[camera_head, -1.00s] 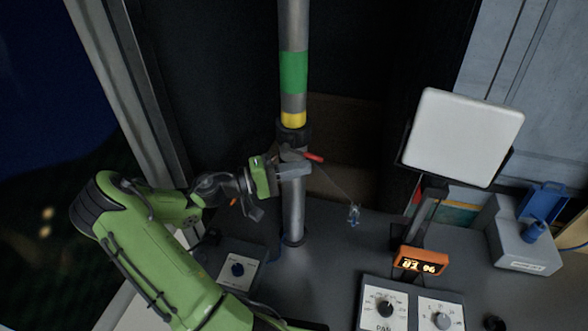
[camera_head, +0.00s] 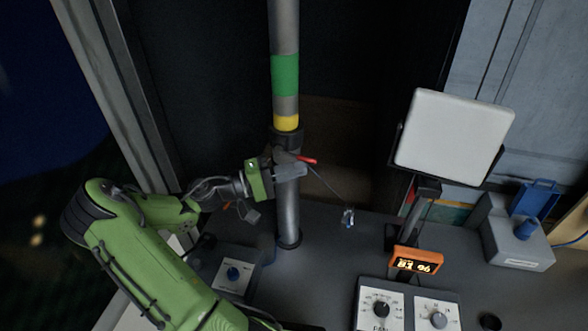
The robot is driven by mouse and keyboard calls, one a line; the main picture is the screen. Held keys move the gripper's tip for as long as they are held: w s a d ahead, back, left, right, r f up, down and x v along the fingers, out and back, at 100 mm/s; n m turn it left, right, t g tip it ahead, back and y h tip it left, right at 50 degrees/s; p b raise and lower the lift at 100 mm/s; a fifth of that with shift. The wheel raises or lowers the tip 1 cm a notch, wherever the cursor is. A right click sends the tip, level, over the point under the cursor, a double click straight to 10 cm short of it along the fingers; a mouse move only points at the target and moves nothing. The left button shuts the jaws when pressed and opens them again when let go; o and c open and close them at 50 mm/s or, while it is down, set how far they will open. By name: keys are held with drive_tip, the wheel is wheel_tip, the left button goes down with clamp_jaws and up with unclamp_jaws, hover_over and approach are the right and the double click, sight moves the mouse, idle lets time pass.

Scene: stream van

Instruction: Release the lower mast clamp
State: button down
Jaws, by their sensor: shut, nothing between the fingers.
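The grey mast (camera_head: 287,215) stands upright from the desk, with green and yellow bands higher up. The lower mast clamp (camera_head: 286,140) is a dark collar just under the yellow band. Its red-tipped lever (camera_head: 307,160) sticks out to the right of the mast. My gripper (camera_head: 303,171) is shut and empty, reaching from the left across the front of the mast just below the lever. I cannot tell whether the fingers touch the lever or the mast. The fingers hide part of the clamp's lower side. A thin cord runs from the clamp to a small metal pin (camera_head: 348,217).
A white panel (camera_head: 454,137) stands at the right on a bracket. Another knob box (camera_head: 235,274) lies at the mast's front left.

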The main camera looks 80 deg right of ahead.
drive_tip(key=w+a+f+b, duration=0.3)
drive_tip(key=w+a+f, duration=0.1)
drive_tip(key=w, duration=0.6)
drive_tip(key=shift+a+f, duration=0.35)
drive_tip(key=shift+f, duration=0.35)
drive_tip(key=shift+s, duration=0.1)
